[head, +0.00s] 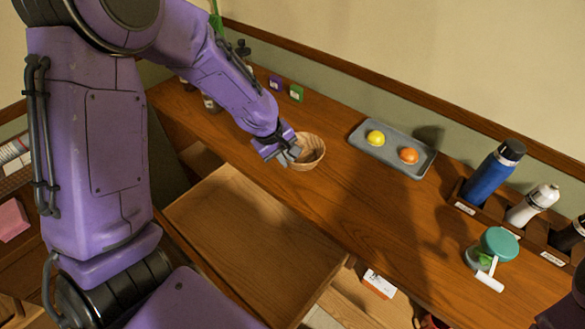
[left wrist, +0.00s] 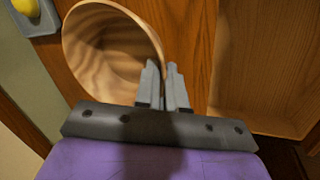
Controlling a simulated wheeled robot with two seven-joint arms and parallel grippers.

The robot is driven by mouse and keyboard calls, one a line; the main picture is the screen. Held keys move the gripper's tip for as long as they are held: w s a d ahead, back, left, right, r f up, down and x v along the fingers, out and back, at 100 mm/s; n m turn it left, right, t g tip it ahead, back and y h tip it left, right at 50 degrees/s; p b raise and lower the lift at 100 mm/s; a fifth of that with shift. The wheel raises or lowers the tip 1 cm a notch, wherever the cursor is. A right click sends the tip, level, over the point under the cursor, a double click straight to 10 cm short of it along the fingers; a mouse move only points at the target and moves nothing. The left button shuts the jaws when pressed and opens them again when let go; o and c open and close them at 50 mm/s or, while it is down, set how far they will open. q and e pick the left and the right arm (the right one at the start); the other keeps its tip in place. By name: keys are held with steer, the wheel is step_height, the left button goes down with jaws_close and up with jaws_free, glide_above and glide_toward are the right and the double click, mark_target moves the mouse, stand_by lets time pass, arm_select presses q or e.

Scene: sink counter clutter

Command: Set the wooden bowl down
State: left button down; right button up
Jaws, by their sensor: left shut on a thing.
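The wooden bowl (head: 314,149) is a small light brown bowl at the counter's middle in the head view. In the left wrist view the bowl (left wrist: 108,50) shows its empty, striped inside. My left gripper (head: 292,156) is at the bowl's near left side, shut on its rim. In the left wrist view the two fingers of the gripper (left wrist: 164,76) are close together at the rim. The bowl appears over the wooden counter (head: 365,205); whether its base touches the counter is hard to tell. My right gripper is not in view.
A grey tray (head: 391,158) with a yellow fruit (head: 375,138) and an orange fruit (head: 409,156) lies to the right. Bottles, including a blue one (head: 493,172), stand in a rack. A green-lidded container (head: 498,244) is at the front right. An open drawer (head: 240,235) lies below.

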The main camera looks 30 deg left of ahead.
arm_select(q)
steer(key=w+f, duration=0.3)
steer(key=shift+w+f, duration=0.15)
steer(key=shift+f, duration=0.25)
steer(key=shift+s+f, duration=0.2)
steer(key=shift+f, duration=1.1)
steer(key=shift+d+f, duration=0.1)
steer(key=c, duration=1.2)
jaws_free()
steer(key=v, duration=1.2)
steer(key=shift+r, duration=0.2)
